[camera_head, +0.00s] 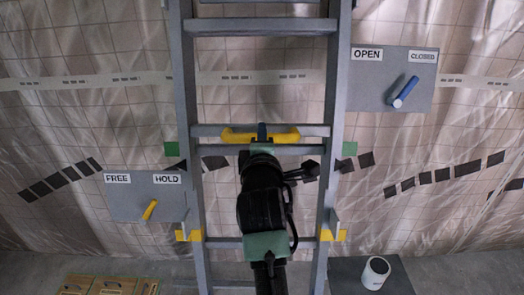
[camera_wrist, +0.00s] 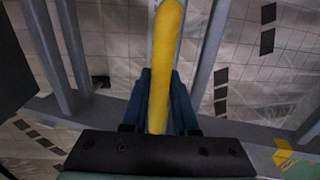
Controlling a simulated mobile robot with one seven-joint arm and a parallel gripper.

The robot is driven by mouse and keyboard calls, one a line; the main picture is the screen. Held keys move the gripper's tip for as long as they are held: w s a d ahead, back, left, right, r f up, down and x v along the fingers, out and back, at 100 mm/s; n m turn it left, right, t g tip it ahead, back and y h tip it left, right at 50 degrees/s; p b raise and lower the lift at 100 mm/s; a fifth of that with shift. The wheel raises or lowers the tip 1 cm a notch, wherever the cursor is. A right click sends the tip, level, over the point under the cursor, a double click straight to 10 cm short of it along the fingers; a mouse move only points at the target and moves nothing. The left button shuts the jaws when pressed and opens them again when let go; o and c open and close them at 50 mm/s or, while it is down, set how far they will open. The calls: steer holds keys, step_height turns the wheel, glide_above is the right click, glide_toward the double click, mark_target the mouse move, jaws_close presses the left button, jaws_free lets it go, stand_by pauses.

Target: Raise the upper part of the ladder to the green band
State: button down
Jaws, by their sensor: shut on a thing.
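The grey ladder (camera_head: 340,75) stands upright in the middle of the head view. A yellow handle (camera_head: 285,136) lies across one of its rungs; in the wrist view the handle (camera_wrist: 165,60) runs between my blue fingers. My gripper (camera_head: 262,133) is shut on this handle near its middle. Green patches show beside the left rail (camera_head: 171,148) and the right rail (camera_head: 349,149), slightly below the handle's height. Yellow brackets sit lower, at the left rail (camera_head: 188,235) and right rail (camera_head: 333,235). My arm hides part of the lower rungs.
A FREE/HOLD panel (camera_head: 120,205) with a tilted yellow lever (camera_head: 150,209) is at left. An OPEN/CLOSED panel (camera_head: 365,95) with a tilted blue lever (camera_head: 405,92) is at upper right. A white cup (camera_head: 375,272) and wooden boxes (camera_head: 110,286) stand low down.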

steer(key=r, duration=0.2)
steer(key=w+r+p, duration=0.1)
steer(key=r, duration=0.1)
steer(key=shift+r, duration=0.1)
steer(key=c, duration=0.7)
jaws_free()
steer(key=shift+s+f, duration=0.25)
steer(key=shift+s, duration=0.25)
steer(key=s+b, duration=0.1)
steer(key=s, duration=0.3)
steer(key=s+b, duration=0.1)
steer(key=s, duration=0.3)
steer(key=s+r+b, duration=0.1)
steer(key=s, duration=0.3)
